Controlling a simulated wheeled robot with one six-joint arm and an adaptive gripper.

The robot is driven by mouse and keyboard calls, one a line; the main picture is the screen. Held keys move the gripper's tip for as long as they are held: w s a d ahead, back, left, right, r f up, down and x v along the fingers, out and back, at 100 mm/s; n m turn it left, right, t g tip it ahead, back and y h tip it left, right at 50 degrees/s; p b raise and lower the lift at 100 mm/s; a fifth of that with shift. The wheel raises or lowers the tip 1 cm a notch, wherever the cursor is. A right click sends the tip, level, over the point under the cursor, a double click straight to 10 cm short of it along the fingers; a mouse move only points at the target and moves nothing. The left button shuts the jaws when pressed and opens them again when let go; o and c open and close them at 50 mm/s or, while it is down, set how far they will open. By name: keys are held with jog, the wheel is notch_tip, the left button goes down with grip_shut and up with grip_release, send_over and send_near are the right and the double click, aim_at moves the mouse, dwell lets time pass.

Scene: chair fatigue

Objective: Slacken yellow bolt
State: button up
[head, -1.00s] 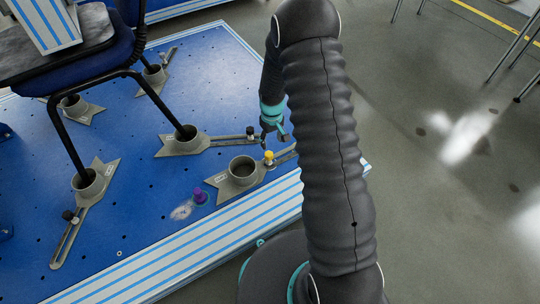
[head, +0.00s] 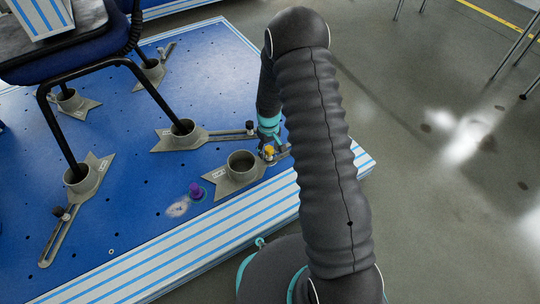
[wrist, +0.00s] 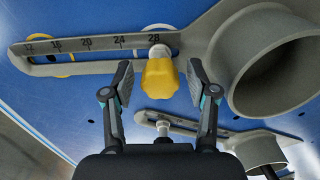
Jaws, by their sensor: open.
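The yellow bolt (wrist: 160,77) has a knobbed head and sits in the slot of a grey slotted clamp (wrist: 90,50), near the mark 28 in the wrist view. In the head view the yellow bolt (head: 269,151) is beside the grey cup of that clamp. My gripper (wrist: 161,85) is open in the wrist view, with one finger on each side of the bolt's head and a visible gap to both. In the head view my gripper (head: 271,141) is at the bolt, partly hidden by my own arm.
A purple knob (head: 196,190) stands on the blue platform (head: 130,215) to the left. Other clamps hold the legs of a chair (head: 100,72). A second clamp with a dark bolt (head: 249,126) lies just behind.

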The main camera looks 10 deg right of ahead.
jog(key=shift+m, duration=2)
jog(key=m, duration=0.4)
jog(key=shift+b, duration=0.4)
grip_shut()
jog(key=n, duration=0.3)
jog(key=shift+n, duration=0.4)
jog(key=shift+n, duration=0.3)
